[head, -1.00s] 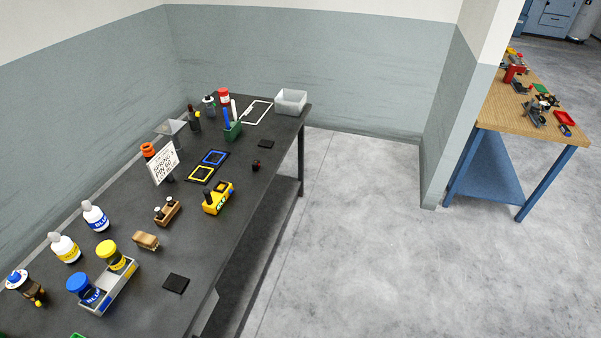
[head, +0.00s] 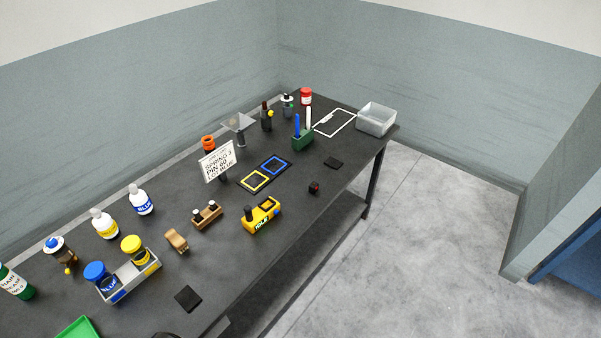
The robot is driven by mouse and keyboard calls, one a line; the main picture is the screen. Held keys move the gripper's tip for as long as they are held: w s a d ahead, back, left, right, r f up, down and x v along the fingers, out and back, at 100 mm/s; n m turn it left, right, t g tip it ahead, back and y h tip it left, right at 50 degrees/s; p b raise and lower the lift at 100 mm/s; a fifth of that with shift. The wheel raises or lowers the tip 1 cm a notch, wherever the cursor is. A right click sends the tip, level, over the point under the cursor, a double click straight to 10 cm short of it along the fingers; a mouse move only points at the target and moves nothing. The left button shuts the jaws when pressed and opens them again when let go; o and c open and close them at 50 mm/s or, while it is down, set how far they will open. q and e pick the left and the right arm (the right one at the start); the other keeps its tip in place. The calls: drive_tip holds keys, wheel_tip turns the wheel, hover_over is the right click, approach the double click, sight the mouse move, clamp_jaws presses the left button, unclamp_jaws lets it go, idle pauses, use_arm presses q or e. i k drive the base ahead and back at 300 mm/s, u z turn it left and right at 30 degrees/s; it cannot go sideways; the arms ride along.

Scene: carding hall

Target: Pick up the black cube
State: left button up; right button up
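A small dark cube (head: 314,187), black with a reddish patch on one face, sits on the black tabletop (head: 290,215) near its front edge. It is right of the yellow toy-like block and in front of a thin black square. Nothing touches it. Neither of my grippers shows in the head view.
A yellow toy-like block (head: 261,215), a thin black square pad (head: 333,162), another black pad (head: 188,299) and a green holder (head: 302,141) stand around. A clear bin (head: 376,119) is at the far right end. Bottles and a sign (head: 217,160) line the back.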

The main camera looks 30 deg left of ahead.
sight(313, 187)
drive_tip(key=u, duration=0.75)
drive_tip(key=i, duration=1)
drive_tip(key=u, duration=1)
